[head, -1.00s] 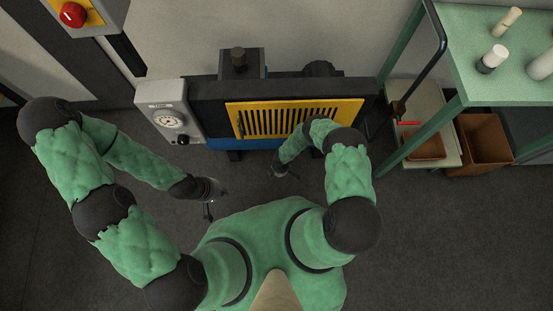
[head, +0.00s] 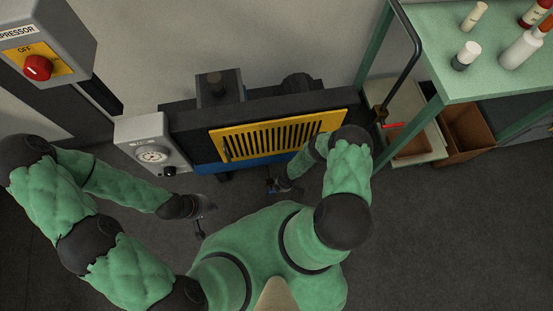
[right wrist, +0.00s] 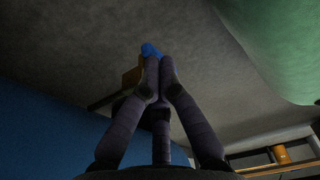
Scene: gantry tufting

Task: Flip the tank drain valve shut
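The blue tank (head: 205,168) shows under the yellow grille. My left gripper (head: 202,224) hangs over the floor in front of the gauge box, well left of the lever; its fingers are too small to read. My right gripper (head: 272,186) is low in front of the tank, left of and apart from the lever.
A grey box with a red knob (head: 37,67) is at upper left. The gauge box (head: 152,152) stands left of the yellow grille (head: 275,135). A green table (head: 425,30) with bottles stands right, above a brown bin (head: 470,130). The front floor is clear.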

